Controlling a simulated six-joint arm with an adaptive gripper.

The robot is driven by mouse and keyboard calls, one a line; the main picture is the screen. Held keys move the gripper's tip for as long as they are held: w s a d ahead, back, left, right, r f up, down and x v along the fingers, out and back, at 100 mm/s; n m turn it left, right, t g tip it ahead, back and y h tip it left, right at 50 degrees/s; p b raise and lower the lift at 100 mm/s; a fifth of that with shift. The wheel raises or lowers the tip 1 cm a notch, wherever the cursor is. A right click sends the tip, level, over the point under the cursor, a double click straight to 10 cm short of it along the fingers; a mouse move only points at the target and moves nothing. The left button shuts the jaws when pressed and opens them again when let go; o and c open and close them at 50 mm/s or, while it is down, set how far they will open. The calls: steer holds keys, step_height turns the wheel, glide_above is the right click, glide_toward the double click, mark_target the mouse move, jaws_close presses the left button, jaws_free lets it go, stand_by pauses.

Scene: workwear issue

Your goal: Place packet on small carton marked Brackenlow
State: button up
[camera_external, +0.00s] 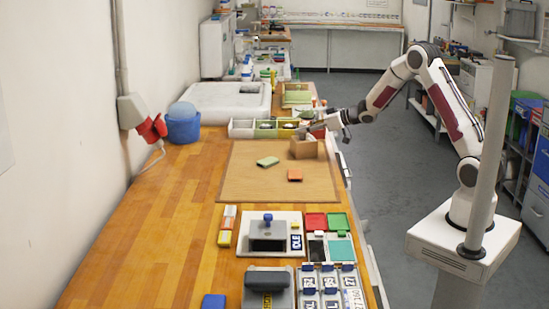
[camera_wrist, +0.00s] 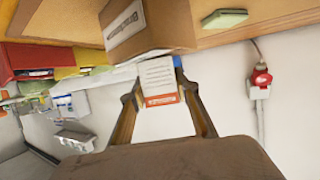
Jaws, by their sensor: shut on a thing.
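A packet with a pale lined face and an orange band (camera_wrist: 160,82) is held between the two fingers of my gripper (camera_wrist: 160,93) in the wrist view. In the external view my gripper (camera_external: 312,128) is just above and behind a small brown carton (camera_external: 304,149), and the held packet is hard to make out there. The carton also shows in the wrist view (camera_wrist: 150,38), beyond the packet, with a pale label too blurred to read. The packet looks apart from the carton, but I cannot be sure.
A green packet (camera_external: 267,161) and an orange packet (camera_external: 295,175) lie on the brown mat (camera_external: 240,185). A row of bins (camera_external: 263,129) stands behind the mat. Stamps, ink pads and a number set fill the near bench. The mat's left side is clear.

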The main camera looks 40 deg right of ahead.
steer(key=shift+f, duration=0.15)
steer(key=o, duration=1)
steer(key=shift+o, duration=0.2)
steer(key=shift+s+d+r, duration=0.15)
steer(key=shift+s+r, duration=0.15)
steer(key=shift+r, duration=0.05)
steer(key=v, duration=1.1)
steer(key=shift+s, duration=0.15)
steer(key=shift+d, duration=0.1)
